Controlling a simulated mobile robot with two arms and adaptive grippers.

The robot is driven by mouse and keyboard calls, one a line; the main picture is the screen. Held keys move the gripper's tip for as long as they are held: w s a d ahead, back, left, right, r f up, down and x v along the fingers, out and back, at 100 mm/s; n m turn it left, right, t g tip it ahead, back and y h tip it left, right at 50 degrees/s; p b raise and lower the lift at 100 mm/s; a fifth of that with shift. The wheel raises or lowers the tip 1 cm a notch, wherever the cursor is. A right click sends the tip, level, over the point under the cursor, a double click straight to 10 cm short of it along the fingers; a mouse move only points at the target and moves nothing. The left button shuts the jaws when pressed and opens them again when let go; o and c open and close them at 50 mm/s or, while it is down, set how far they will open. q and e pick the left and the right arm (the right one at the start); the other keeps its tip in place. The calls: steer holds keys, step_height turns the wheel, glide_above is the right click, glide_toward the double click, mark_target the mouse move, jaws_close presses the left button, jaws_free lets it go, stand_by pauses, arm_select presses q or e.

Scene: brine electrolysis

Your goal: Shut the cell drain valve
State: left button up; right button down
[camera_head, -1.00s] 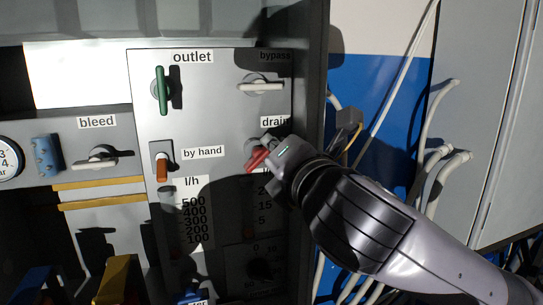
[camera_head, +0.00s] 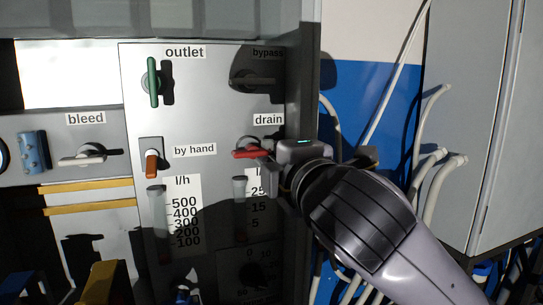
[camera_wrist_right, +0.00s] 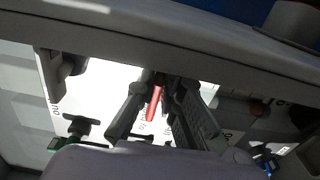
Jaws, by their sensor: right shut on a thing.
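The drain valve's red handle (camera_head: 249,153) sits below the "drain" label (camera_head: 268,119) on the grey panel and lies about level. My right gripper (camera_head: 270,158) is shut on the handle's right part, reaching in from the right. In the right wrist view the red handle (camera_wrist_right: 154,103) shows between the two fingers of my right gripper (camera_wrist_right: 158,112). The fingers hide part of the handle. My left gripper is not in view.
The bypass valve (camera_head: 259,82) is above, in shadow. The green outlet handle (camera_head: 152,79) stands upright at upper left, with the orange by-hand lever (camera_head: 152,163) below. The white bleed handle (camera_head: 82,160) is further left. White hoses (camera_head: 432,165) hang at right.

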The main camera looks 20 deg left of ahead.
stand_by(0.5)
steer(key=c, duration=1.7)
jaws_free()
steer(key=v, duration=1.2)
